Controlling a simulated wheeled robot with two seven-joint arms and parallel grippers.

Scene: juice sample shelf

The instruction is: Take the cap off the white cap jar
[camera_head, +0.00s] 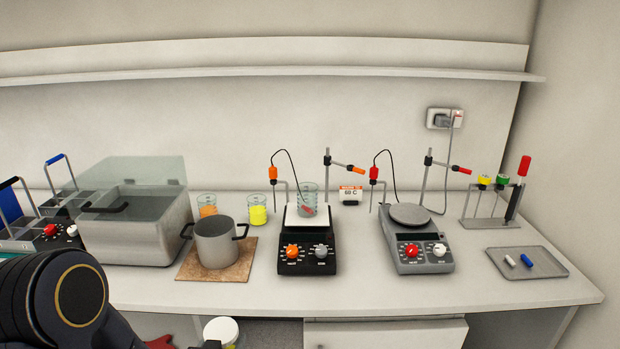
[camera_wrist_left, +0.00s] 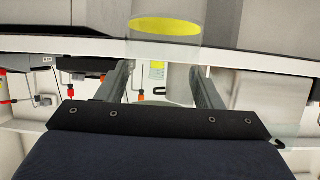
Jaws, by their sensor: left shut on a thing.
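The white cap jar shows at the bottom edge of the head view, with its round white cap (camera_head: 221,330) on top and a little yellow below. The rest of it is cut off. In the left wrist view, which is upside down, a clear jar with yellow content (camera_wrist_left: 165,26) stands at the fingertips. My left gripper (camera_wrist_left: 162,66) is shut on this jar, one finger on each side. It holds it in front of the counter edge. In the head view only a dark bit of the gripper (camera_head: 211,344) shows. My right gripper is not in view.
The counter (camera_head: 370,290) carries a pot (camera_head: 216,245) on a brown board, a clear-lidded bath (camera_head: 135,220), a beaker of yellow juice (camera_head: 258,213) and two hotplates (camera_head: 308,245) (camera_head: 416,245). A tray (camera_head: 543,262) lies at the right. The front strip of counter is clear.

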